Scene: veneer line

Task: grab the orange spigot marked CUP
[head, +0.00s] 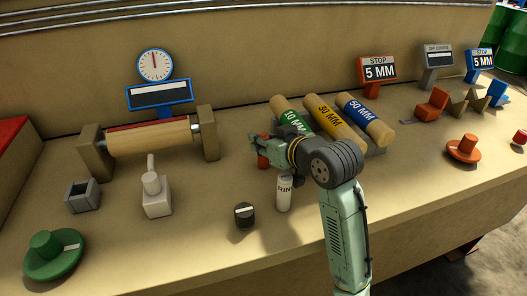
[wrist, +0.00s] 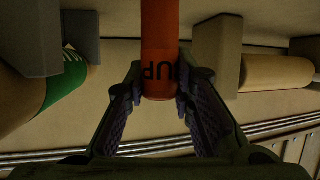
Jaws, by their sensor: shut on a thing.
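The orange spigot (wrist: 160,45) is an upright-looking cylinder with dark letters reading "UP", the rest of the word hidden, in the wrist view. My gripper (wrist: 162,88) is shut on it, with one finger pressed against each side. In the head view my gripper (head: 262,146) is over the middle of the bench, and a small part of the orange spigot (head: 262,160) shows below it. Most of the spigot is hidden there by the gripper. I cannot tell whether it touches the bench.
A white cylinder marked RIM (head: 284,194) stands close to my arm, and a black knob (head: 244,215) is in front. The roller stand (head: 150,138) is at left. Several labelled rolls (head: 335,122) lie behind my gripper.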

